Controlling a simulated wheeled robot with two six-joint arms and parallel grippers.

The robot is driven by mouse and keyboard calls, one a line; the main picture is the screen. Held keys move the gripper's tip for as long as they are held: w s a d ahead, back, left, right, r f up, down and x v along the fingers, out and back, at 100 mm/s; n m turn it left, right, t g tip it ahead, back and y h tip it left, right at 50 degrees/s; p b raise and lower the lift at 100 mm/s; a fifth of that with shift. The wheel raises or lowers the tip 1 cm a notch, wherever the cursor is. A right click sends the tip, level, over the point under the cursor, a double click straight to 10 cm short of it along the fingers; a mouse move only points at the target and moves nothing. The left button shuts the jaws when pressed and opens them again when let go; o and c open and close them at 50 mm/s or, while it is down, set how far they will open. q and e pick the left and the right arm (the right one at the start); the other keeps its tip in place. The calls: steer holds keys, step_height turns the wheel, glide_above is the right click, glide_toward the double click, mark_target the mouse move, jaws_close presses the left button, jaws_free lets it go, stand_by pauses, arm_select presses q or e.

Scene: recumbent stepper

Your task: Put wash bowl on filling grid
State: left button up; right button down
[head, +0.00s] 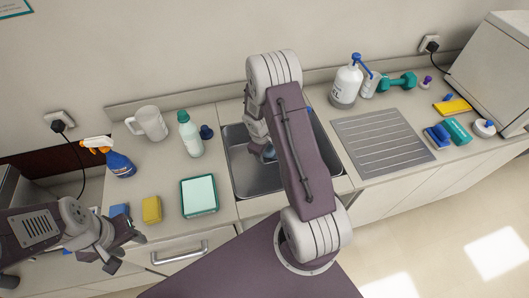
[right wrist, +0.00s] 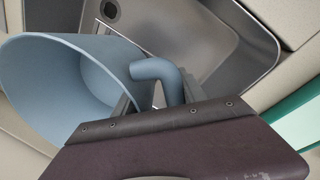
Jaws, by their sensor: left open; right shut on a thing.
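The wash bowl (right wrist: 55,75) is blue-grey with a curved handle. The filling grid (head: 382,143), a grooved metal panel, lies right of the sink and is bare. My left gripper (head: 126,252) is open and empty at the lower left, in front of the counter.
The sink (head: 243,177) is set in the counter. A spray pump bottle (head: 346,84) and teal dumbbell (head: 397,81) stand behind the grid. Sponges and small items, including a teal block (head: 458,131), lie right of it. A teal tray (head: 199,195) and bottle (head: 190,135) are left of the sink.

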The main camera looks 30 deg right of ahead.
steer(key=shift+d+f, duration=0.1)
steer(key=shift+f, duration=0.1)
steer(key=c, duration=0.6)
jaws_free()
steer(key=shift+s, duration=0.15)
steer(key=shift+c, duration=0.2)
steer(key=shift+r, duration=0.15)
